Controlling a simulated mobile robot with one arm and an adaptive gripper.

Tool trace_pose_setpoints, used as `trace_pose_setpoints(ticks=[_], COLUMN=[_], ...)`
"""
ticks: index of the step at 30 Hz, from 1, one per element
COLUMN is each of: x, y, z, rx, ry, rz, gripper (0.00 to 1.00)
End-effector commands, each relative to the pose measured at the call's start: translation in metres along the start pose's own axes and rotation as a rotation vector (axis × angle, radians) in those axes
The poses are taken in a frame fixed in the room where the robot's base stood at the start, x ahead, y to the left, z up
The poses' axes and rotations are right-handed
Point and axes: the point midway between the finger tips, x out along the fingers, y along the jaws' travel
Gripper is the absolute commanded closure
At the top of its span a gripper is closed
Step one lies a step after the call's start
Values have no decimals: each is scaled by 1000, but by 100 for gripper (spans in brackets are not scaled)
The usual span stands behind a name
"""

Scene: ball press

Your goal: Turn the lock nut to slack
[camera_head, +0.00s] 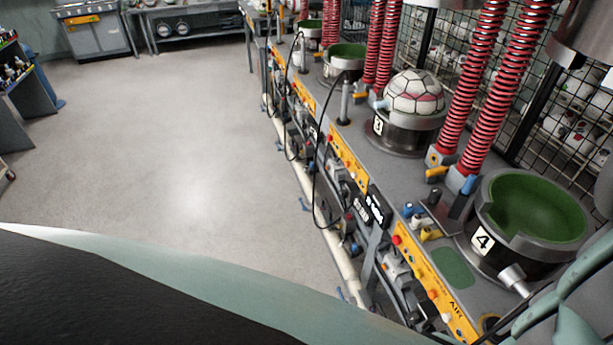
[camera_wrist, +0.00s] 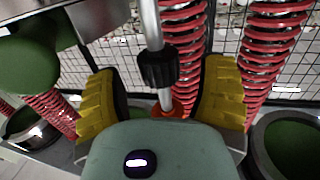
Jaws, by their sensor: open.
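The lock nut (camera_wrist: 159,68) looks like a black ribbed collar on an upright silver rod (camera_wrist: 151,24) in the wrist view. The rod continues below the nut to an orange-red piece (camera_wrist: 167,109). My gripper (camera_wrist: 161,80) is open, with one yellow ribbed finger to the left of the nut and one to the right. Gaps show on both sides, so neither finger appears to touch it. The gripper's palm hides what lies below the orange-red piece. I cannot make out this nut or my fingers in the head view.
Red coil springs (camera_wrist: 180,40) stand close behind the rod, before a wire mesh fence. A green-lined cup (camera_wrist: 290,148) is at right. In the head view, cup 4 (camera_head: 482,243) is empty, cup 3 (camera_head: 400,133) holds a ball, and open floor (camera_head: 180,150) lies left.

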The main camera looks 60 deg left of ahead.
Motion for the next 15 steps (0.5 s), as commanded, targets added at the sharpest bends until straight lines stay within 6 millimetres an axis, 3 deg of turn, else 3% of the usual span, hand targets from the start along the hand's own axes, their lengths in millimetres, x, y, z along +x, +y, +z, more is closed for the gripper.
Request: trace_pose_setpoints(ticks=[6, 15], x=[17, 20], y=[1, 1], z=[1, 1], rx=[1, 1], ry=[-2, -2], rz=[2, 2], gripper=[30, 30])
